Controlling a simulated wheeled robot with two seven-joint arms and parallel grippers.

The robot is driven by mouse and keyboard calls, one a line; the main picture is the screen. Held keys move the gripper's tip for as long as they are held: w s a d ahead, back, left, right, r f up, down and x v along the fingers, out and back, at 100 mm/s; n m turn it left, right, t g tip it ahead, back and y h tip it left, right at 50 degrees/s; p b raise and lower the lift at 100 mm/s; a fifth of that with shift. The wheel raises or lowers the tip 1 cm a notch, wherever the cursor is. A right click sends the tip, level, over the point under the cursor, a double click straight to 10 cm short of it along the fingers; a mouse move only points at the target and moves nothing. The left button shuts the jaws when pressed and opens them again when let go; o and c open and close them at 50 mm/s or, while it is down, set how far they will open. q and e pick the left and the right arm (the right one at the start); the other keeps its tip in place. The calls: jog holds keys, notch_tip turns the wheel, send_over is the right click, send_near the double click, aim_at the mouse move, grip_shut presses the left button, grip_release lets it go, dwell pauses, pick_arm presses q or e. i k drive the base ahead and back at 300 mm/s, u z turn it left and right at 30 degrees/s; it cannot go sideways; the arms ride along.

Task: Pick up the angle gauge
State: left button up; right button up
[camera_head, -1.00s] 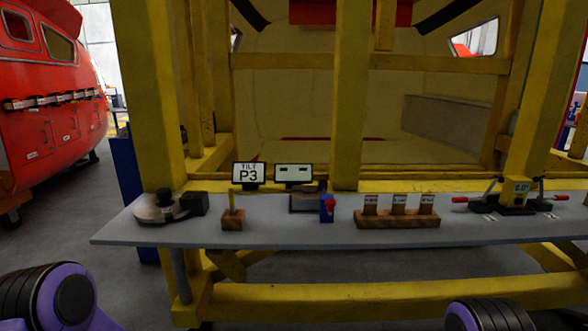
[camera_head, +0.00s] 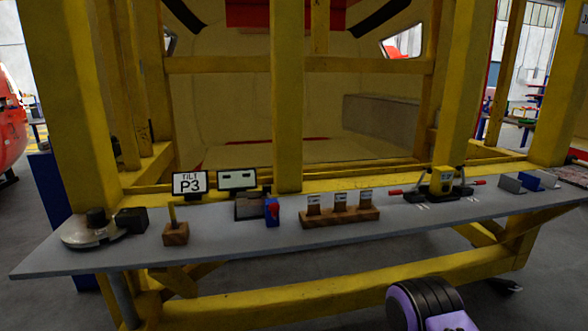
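The angle gauge appears to be the small yellow device (camera_head: 442,181) with a display, towards the right of the grey shelf. It stands upright on a dark base, with a red-tipped handle out to each side. Its display is too small to read surely. Neither of my grippers is in view. Only a black and purple link of my own arm shows at the bottom right, well in front of the shelf.
The grey shelf (camera_head: 330,240) runs along a yellow frame (camera_head: 288,100).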

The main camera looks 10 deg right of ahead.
aim_at(443, 175)
jog(key=z, duration=2.3)
jog(key=i, duration=2.1)
jog(key=u, duration=2.55)
jog(key=i, duration=0.15)
jog(key=z, duration=0.3)
